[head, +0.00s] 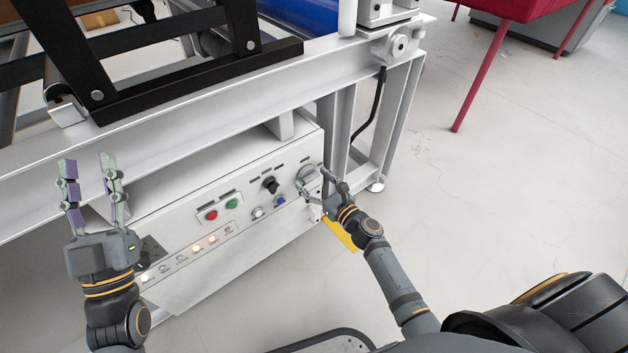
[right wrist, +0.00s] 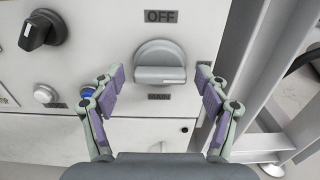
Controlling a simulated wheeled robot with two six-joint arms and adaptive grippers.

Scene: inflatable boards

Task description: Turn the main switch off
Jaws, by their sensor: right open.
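The main switch (right wrist: 160,62) is a grey rotary knob on the white control panel (head: 165,215). In the right wrist view an OFF label is above it and a MAIN label below it, and its handle bar lies level. In the head view the switch (head: 307,175) is at the panel's right end, partly behind my right gripper. My right gripper (head: 316,183) is open in front of it. In the right wrist view its fingers (right wrist: 158,88) stand on either side of the knob, apart from it. My left gripper (head: 88,165) is open and empty, left of the panel.
A black selector knob (right wrist: 40,30) sits left of the switch. Red (head: 211,215) and green (head: 232,204) buttons and a row of small lamps (head: 196,247) are further left. A metal frame leg (head: 338,135) stands close right of the panel.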

